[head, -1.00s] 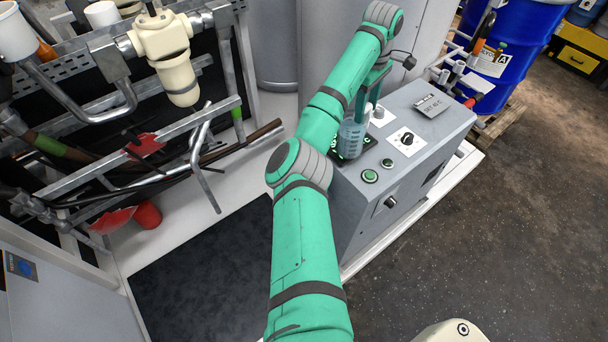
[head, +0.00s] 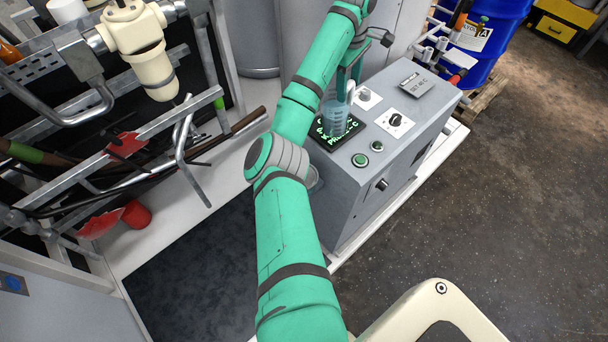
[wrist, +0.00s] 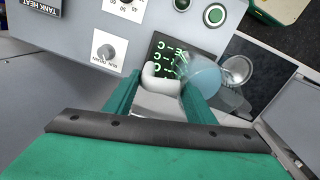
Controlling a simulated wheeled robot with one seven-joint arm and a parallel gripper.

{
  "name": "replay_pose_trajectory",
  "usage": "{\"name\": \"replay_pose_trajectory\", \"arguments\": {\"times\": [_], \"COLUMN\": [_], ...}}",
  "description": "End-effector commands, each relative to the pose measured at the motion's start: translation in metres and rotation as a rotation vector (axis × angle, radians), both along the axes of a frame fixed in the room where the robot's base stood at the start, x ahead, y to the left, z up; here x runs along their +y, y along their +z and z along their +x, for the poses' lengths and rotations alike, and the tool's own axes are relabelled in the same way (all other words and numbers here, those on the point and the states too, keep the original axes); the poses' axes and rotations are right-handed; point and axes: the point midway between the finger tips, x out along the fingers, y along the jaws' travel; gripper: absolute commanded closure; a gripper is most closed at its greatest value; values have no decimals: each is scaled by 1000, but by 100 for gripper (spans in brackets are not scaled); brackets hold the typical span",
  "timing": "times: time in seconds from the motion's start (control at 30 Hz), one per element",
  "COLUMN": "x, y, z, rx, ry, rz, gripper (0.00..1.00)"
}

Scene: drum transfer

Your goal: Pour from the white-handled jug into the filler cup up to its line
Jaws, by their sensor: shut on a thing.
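The white-handled jug (head: 334,117) is clear with pale blue contents and looks about upright in the head view, seen over the dark display on the grey machine. My gripper (wrist: 160,88) is shut on its white handle (wrist: 158,80), with a green finger on either side. The jug body (wrist: 203,78) lies just beyond the right finger in the wrist view. A round silver cup (wrist: 238,68), which looks like the filler cup, is at the machine's side, beside the jug in that view. In the head view my arm mostly hides it. Its fill line cannot be made out.
The grey machine (head: 350,205) has knobs, green buttons and a lit display (head: 342,133) on top. A pipe rack (head: 130,165) with a red cup (head: 136,214) stands at left. A blue drum (head: 490,35) is at back right. Open floor (head: 510,190) lies at right.

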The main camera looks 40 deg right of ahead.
Motion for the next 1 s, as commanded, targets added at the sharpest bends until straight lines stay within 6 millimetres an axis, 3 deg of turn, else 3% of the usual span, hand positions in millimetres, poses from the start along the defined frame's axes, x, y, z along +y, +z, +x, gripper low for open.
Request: {"name": "replay_pose_trajectory", "arguments": {"times": [1.0], "x": [64], "y": [31], "z": [-17], "rx": [-146], "ry": [1], "rz": [-490], "gripper": [95]}}
